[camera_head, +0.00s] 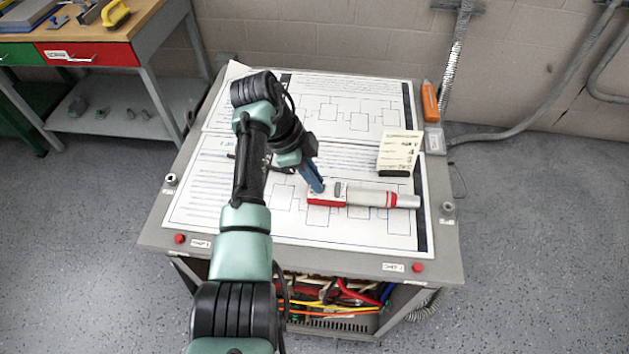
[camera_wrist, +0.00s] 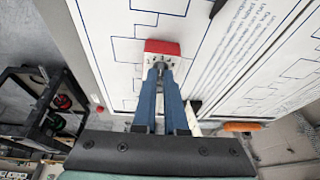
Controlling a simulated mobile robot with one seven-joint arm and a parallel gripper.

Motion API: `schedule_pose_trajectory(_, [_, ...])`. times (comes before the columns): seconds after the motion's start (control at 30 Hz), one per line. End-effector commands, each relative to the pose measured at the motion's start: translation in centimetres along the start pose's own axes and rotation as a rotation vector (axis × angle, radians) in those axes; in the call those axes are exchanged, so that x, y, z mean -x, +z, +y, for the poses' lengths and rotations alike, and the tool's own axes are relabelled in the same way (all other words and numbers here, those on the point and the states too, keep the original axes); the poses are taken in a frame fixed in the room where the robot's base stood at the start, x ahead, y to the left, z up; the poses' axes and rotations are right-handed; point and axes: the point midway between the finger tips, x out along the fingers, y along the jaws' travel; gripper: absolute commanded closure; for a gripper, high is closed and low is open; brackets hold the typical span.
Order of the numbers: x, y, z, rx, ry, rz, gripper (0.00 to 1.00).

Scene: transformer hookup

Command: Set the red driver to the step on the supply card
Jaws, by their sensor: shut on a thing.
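The red driver (camera_head: 365,196) lies on the paper sheets on the table, with a red and white block at its left end and a grey and red shaft to the right. My gripper (camera_head: 318,187) points down onto the block's top. In the wrist view, the blue fingers of my gripper (camera_wrist: 160,77) are closed around a small grey knob on the red driver's end (camera_wrist: 161,47). The knob's setting cannot be read. The supply card (camera_head: 399,150) stands upright behind the driver; its print is too small to read with certainty.
Diagram sheets (camera_head: 250,222) cover the grey table (camera_head: 447,236). An orange-handled tool (camera_head: 430,102) is at the back right. Red buttons (camera_head: 417,267) sit at the front corners. Cables (camera_head: 345,295) fill the shelf below. A workbench (camera_head: 140,35) stands at the upper left.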

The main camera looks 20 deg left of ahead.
Motion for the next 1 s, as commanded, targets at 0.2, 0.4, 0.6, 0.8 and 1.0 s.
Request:
schedule_pose_trajectory(0.2, [0.03, -0.04, -0.08, -0.036, 0.013, 0.001, 1.00])
schedule_pose_trajectory(0.4, [0.07, -0.07, -0.06, -0.038, 0.014, 0.001, 1.00])
schedule_pose_trajectory(0.6, [0.07, -0.07, -0.06, -0.037, 0.014, 0.001, 0.83])
schedule_pose_trajectory(0.8, [0.04, -0.05, -0.05, -0.037, 0.014, 0.001, 0.60])
schedule_pose_trajectory(1.0, [0.04, -0.04, -0.04, -0.036, 0.014, 0.000, 0.60])
